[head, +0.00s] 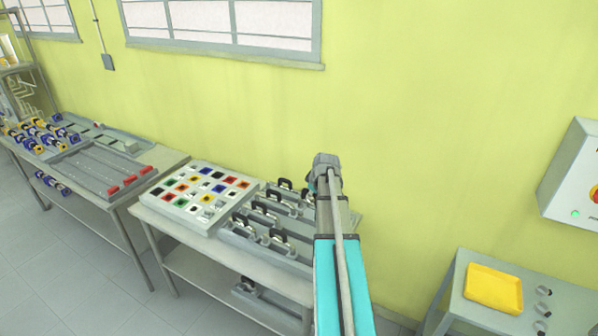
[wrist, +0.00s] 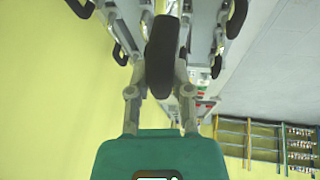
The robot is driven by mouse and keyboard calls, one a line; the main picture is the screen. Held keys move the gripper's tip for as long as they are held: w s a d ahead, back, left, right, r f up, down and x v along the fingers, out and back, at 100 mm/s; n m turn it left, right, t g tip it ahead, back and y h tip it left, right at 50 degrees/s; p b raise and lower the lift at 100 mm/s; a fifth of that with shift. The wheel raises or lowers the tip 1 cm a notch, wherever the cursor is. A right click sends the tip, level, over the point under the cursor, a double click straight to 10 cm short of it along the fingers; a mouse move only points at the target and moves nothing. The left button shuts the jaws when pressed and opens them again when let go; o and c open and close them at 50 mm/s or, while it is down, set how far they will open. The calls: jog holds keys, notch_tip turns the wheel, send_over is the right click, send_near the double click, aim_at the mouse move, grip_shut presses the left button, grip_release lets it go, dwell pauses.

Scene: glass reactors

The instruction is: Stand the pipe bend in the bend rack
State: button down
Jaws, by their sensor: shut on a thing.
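The pipe bend (wrist: 161,58) shows in the wrist view as a dark, rounded piece between the two fingers of my gripper (wrist: 160,72). The fingers are shut on it, one on each side. In the head view my arm hides the gripper and this bend. The bend rack (head: 246,240) is a grey rack on the middle bench, left of my arm. Several dark bends with pale metal parts stand in it. My arm covers its right end, so I cannot tell which places there are free. More dark bends show ahead of my fingers in the wrist view.
A white board (head: 183,212) with coloured square sockets lies left of the rack. The left bench (head: 115,200) holds trays and blue and yellow parts. A low table at right carries a yellow tray (head: 494,290). A control box (head: 577,180) hangs on the green wall.

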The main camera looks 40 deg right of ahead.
jog(key=shift+n, duration=0.6)
jog(key=w+r+p, duration=0.1)
jog(key=w, duration=0.1)
jog(key=w+a+r+p, duration=0.1)
jog(key=w+r, duration=0.1)
jog(key=shift+w+r, duration=0.25)
jog(key=shift+r, duration=0.05)
jog(key=shift+w+a+r+y+p, duration=0.2)
jog(key=shift+w+a+y+p, duration=0.1)
jog(key=shift+w+p, duration=0.2)
jog(key=shift+f+b, duration=0.35)
jog(key=shift+b, duration=0.05)
notch_tip(320, 180, down, 19)
jog(key=b, duration=1.8)
jog(key=shift+b, duration=0.4)
dwell(0.5)
jog(key=shift+s+f+b, duration=0.1)
jog(key=shift+f+b, duration=0.1)
jog(key=shift+b, duration=0.15)
dwell(1.4)
jog(key=shift+c, duration=2.2)
grip_release()
